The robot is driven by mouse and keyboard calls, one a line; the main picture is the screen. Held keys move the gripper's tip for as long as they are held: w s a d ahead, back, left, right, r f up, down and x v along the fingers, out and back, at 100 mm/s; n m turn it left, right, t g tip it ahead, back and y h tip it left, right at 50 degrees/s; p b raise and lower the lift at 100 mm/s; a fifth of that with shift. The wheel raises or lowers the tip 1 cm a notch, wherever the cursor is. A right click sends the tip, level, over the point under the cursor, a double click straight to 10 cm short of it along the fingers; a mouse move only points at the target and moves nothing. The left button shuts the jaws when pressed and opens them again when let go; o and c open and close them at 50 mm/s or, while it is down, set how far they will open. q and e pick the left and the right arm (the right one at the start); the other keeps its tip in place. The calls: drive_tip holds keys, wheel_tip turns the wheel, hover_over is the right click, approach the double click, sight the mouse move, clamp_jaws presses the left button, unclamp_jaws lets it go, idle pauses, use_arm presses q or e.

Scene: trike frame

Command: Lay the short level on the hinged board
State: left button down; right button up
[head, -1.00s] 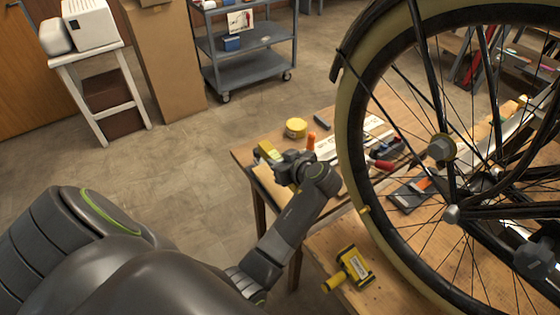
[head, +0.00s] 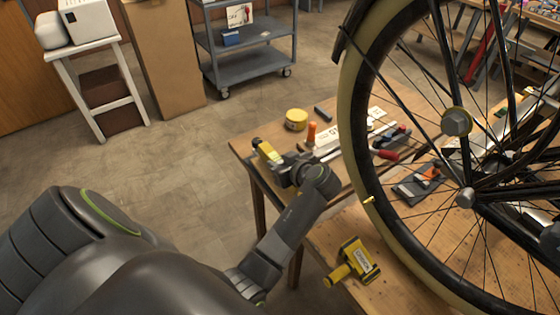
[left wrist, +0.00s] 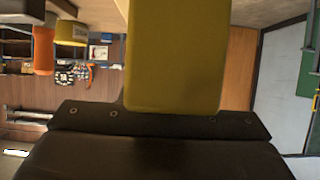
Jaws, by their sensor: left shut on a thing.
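My left gripper (head: 282,166) is shut on a yellow block-like piece (head: 266,152), which looks like the short level. The yellow piece (left wrist: 175,55) fills the upper middle of the left wrist view, between the dark jaws; its far end is cut off there. In the head view the gripper is over the near left corner of the workbench; how high cannot be told. A lower wooden board (head: 325,242), probably the hinged board, extends in front of the bench, right of my left forearm. My right gripper is not in view.
A yellow-and-black tool (head: 355,263) lies on the lower board. A big bicycle wheel (head: 352,120) stands close on the right. The bench carries a yellow tape roll (head: 296,119), an orange-topped item (head: 311,132) and a red-handled tool (head: 386,154). Floor at left is free.

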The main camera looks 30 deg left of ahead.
use_arm(q)
drive_tip(key=shift+f, duration=0.35)
drive_tip(key=shift+f+b, duration=0.45)
drive_tip(key=shift+b, duration=0.05)
drive_tip(key=c, duration=1)
unclamp_jaws()
